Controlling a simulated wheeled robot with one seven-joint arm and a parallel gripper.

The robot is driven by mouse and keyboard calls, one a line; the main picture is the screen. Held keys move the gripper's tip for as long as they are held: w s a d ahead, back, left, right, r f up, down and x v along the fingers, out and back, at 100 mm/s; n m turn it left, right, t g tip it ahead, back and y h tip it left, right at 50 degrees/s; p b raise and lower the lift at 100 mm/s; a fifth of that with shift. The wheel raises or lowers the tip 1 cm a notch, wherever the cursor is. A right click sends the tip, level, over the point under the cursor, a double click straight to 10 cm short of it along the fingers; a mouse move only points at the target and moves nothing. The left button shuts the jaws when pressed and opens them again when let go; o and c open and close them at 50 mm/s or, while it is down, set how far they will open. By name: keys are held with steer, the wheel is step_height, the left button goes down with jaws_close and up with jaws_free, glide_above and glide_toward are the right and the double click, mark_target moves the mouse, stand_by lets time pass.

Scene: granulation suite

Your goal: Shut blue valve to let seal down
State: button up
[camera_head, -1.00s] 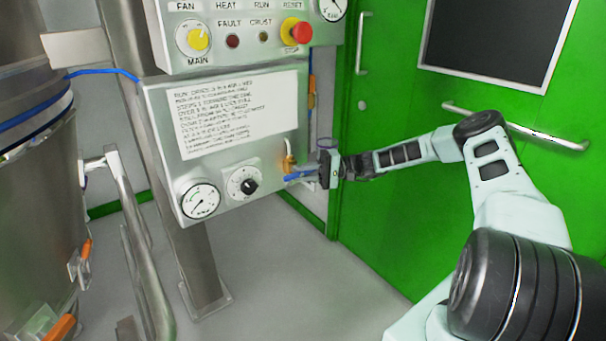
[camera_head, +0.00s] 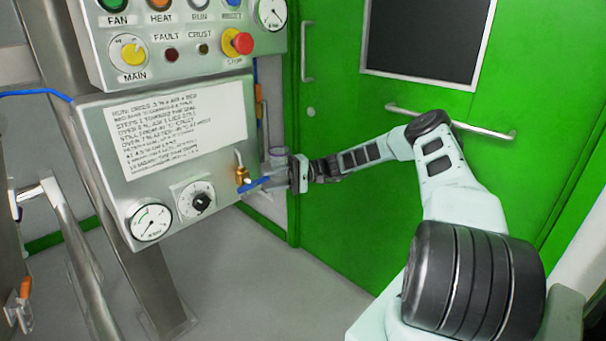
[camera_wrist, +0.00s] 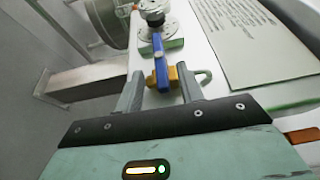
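The blue valve lever (camera_head: 258,184) sticks out from a brass valve body (camera_head: 241,174) at the lower right edge of the grey control panel (camera_head: 115,190). My gripper (camera_head: 278,180) is at the lever's free end, on its right in the head view. In the wrist view the lever (camera_wrist: 161,65) lies between the lines of my two fingers (camera_wrist: 160,90), with the brass body (camera_wrist: 175,78) behind it. The fingers are apart, with gaps on both sides of the lever. The seal is not identifiable in view.
A gauge (camera_head: 151,222) and a black dial (camera_head: 201,203) sit left of the valve. A red stop button (camera_head: 243,43) is above. A green door (camera_head: 350,200) with a bar handle (camera_head: 450,121) stands behind my arm. A steel rail (camera_head: 85,240) is at left.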

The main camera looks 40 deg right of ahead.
steer(key=v, duration=1.2)
steer(key=shift+d, duration=0.25)
